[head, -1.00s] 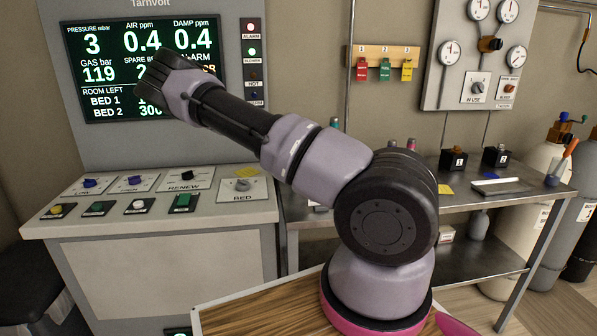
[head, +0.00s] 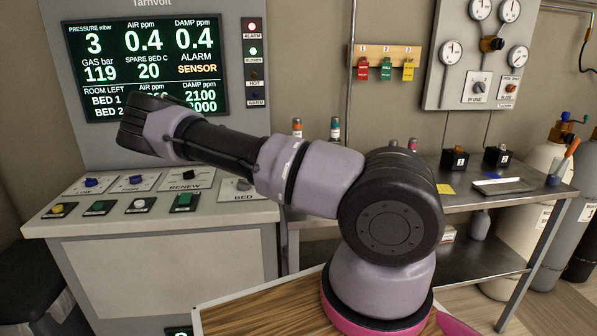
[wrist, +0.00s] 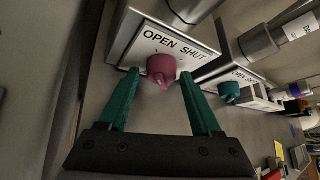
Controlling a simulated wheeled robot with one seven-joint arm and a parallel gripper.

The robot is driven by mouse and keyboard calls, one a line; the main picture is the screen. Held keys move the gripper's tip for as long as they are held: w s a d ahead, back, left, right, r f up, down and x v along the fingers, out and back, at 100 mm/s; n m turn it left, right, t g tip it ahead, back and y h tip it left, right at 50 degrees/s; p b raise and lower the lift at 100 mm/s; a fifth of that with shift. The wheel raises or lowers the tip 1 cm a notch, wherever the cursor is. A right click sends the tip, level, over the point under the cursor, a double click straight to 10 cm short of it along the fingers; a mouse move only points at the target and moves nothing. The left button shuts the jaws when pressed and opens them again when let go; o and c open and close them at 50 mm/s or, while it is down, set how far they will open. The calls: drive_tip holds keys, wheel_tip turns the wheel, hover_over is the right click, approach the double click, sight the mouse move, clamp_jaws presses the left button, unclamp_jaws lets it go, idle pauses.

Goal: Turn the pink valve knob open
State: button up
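The pink valve knob (wrist: 161,66) sits on a white plate (wrist: 190,46) marked OPEN and SHUT in the wrist view. A small nub sticks out on its near side; I cannot tell which word the knob is set to. My gripper (wrist: 159,77) has two green fingers, spread apart, one on each side of the knob. The gripper looks empty, with gaps between the fingers and the knob, and I cannot tell how deep the fingertips reach. The head view shows my arm reaching left, but not the knob or the fingers.
A similar plate with a teal knob (wrist: 229,91) is to the right in the wrist view. Grey pipes (wrist: 262,43) rise behind the plates. In the head view, a control desk (head: 150,222) with a display (head: 145,60) stands at left and a metal bench (head: 405,205) at right.

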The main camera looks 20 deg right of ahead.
drive_tip(key=shift+r, duration=0.1)
drive_tip(key=v, duration=1)
drive_tip(key=shift+s+a+r, duration=0.15)
drive_tip(key=shift+s+r, duration=0.05)
drive_tip(key=shift+s, duration=0.05)
idle(0.3)
